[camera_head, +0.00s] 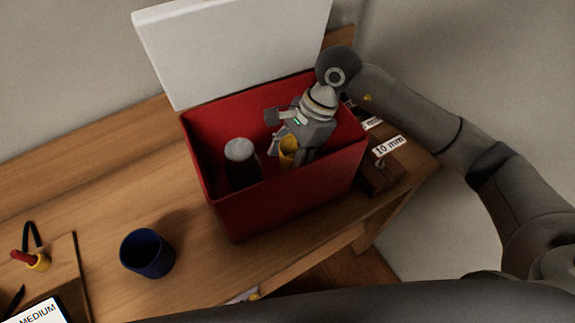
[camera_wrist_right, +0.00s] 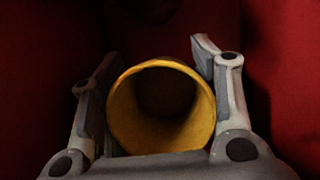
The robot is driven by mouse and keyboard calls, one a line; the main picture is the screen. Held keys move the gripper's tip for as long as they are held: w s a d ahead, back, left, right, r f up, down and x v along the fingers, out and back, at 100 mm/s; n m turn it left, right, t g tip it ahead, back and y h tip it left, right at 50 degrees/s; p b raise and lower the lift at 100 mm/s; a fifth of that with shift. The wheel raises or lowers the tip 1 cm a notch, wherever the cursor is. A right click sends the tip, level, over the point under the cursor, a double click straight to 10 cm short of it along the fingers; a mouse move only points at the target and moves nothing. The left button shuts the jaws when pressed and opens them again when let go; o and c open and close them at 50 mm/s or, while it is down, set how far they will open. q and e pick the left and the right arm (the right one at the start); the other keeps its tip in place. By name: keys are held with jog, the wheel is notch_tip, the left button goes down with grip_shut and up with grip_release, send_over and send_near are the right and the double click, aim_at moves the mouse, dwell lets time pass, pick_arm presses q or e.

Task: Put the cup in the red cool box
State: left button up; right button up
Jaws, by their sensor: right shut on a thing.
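The red cool box (camera_head: 290,200) stands on the wooden table with its white lid (camera_head: 235,45) open at the back. My right gripper (camera_head: 288,155) reaches down inside the box and is shut on a yellow cup (camera_head: 289,147). In the right wrist view the yellow cup (camera_wrist_right: 160,108) sits between the two fingers (camera_wrist_right: 160,105), its open mouth facing the camera, with red walls around it. Whether the cup touches the box floor is hidden. A blue cup (camera_head: 147,254) stands on the table left of the box. My left gripper is not in view.
A dark bottle with a grey cap (camera_head: 241,163) stands inside the box at the left. Brown blocks with "10 mm" labels (camera_head: 381,170) sit right of the box. A board with a red-and-yellow item (camera_head: 38,261) lies at the lower left. The table between is clear.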

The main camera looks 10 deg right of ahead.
jog(key=shift+f+p, duration=0.45)
jog(key=shift+f, duration=1.5)
jog(key=shift+f+b, duration=0.65)
jog(key=shift+b, duration=0.25)
jog(key=o, duration=1)
jog(key=shift+s, duration=0.1)
